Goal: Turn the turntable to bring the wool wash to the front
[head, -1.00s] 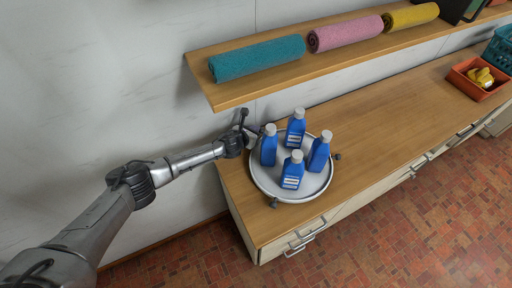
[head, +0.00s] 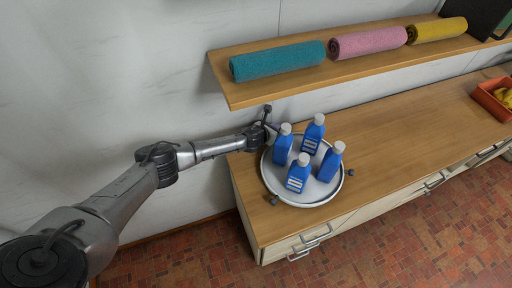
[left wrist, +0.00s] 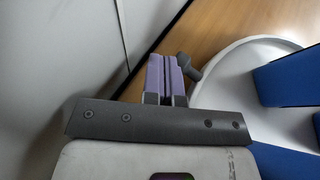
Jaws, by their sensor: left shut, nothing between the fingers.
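The turntable (head: 272,177) is a round white tray with a raised rim and dark knobs at its edge, one on the right (head: 351,172) and one at the front left (head: 274,199). Several blue bottles with white caps stand on it; the front one (head: 298,177) shows a pale label. I cannot tell which is the wool wash. My left gripper (head: 271,127) is at the turntable's back left edge. In the left wrist view its purple fingers (left wrist: 166,78) are shut and empty, with a grey knob (left wrist: 188,67) close at their right; contact is unclear. My right gripper is not in view.
A wooden shelf (head: 240,95) with rolled teal, pink and yellow towels overhangs the counter behind the turntable. The wooden counter (head: 420,125) is clear to the right, up to an orange bin (head: 492,102). A wall is close behind my left arm.

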